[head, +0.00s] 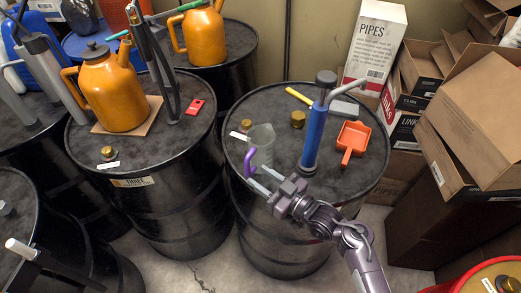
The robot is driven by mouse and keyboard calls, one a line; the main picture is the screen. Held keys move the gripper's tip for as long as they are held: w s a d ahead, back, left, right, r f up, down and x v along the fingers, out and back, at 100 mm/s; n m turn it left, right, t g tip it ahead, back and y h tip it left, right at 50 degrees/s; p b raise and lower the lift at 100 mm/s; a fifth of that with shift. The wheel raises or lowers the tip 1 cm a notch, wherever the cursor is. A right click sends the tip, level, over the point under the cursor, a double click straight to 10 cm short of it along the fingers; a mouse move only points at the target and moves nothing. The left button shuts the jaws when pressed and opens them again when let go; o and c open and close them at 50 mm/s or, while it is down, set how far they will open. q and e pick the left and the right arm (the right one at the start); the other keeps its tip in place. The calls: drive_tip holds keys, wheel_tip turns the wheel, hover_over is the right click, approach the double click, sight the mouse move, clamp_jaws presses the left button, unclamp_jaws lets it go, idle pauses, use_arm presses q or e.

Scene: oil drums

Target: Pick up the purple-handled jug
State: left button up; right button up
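The jug (262,142) is a clear, pale vessel with a purple handle (249,163) on its left side. It stands upright on top of the right-hand black drum (345,108), near the drum's left edge. My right gripper (257,176) reaches in from the lower right, its fingertips close to the lower end of the handle. Its two fingers are spread with a gap between them. I cannot tell whether they touch the handle. My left gripper is not in view.
A blue hand pump (315,135) stands right of the jug. An orange dustpan-like scoop (352,138) and brass caps (297,119) share the drum top. Orange oil cans (112,92) stand on drums to the left. Cardboard boxes (475,115) crowd the right.

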sight(249, 167)
drive_tip(key=x, duration=0.2)
drive_tip(key=p+x, duration=0.2)
drive_tip(key=x, duration=0.1)
drive_tip(key=shift+w+r, duration=0.4)
drive_tip(key=shift+w+a+f, duration=0.1)
drive_tip(key=shift+w+a, duration=0.1)
drive_tip(key=shift+a, duration=0.05)
clamp_jaws()
